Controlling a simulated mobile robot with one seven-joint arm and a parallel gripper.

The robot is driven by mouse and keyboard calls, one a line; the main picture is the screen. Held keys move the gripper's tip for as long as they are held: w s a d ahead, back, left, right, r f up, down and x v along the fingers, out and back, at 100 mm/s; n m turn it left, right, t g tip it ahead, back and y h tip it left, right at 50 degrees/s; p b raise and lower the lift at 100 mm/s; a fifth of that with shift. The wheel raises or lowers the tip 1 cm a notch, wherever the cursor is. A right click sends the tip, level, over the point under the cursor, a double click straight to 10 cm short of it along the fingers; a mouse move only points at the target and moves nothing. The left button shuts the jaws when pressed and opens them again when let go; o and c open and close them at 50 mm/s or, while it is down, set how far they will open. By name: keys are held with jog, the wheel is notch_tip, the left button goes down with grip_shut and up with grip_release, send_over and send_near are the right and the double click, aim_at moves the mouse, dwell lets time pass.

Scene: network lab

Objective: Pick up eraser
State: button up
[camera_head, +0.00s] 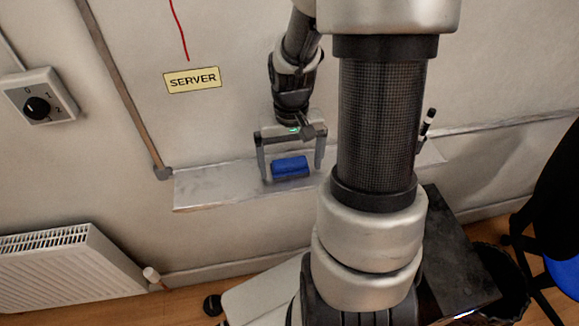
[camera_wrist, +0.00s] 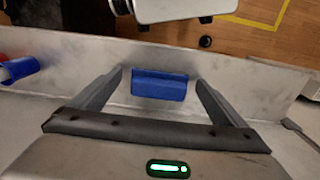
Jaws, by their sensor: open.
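The eraser is a blue block (camera_head: 291,167) lying on a narrow grey shelf (camera_head: 205,187) along the wall. In the wrist view the blue eraser (camera_wrist: 160,84) lies between the tips of my two fingers, with a gap on each side. My gripper (camera_head: 291,173) is open, and its fingers point down at the shelf on either side of the eraser. It also shows in the wrist view (camera_wrist: 159,84) with both fingers spread and nothing held.
A blue and red object (camera_wrist: 18,70) lies on the shelf at the left of the wrist view. A dark marker-like object (camera_head: 428,122) stands right of my arm. A radiator (camera_head: 70,270) is at lower left, and a SERVER sign (camera_head: 192,79) is on the wall.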

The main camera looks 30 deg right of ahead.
aim_at(291, 164)
jog(key=shift+f, duration=0.4)
jog(key=shift+c, duration=0.4)
jog(key=c, duration=1.1)
jog(key=shift+o, duration=0.2)
jog(key=shift+r, duration=0.15)
notch_tip(291, 164, up, 10)
jog(key=shift+f+p, duration=0.1)
jog(key=shift+p, duration=0.65)
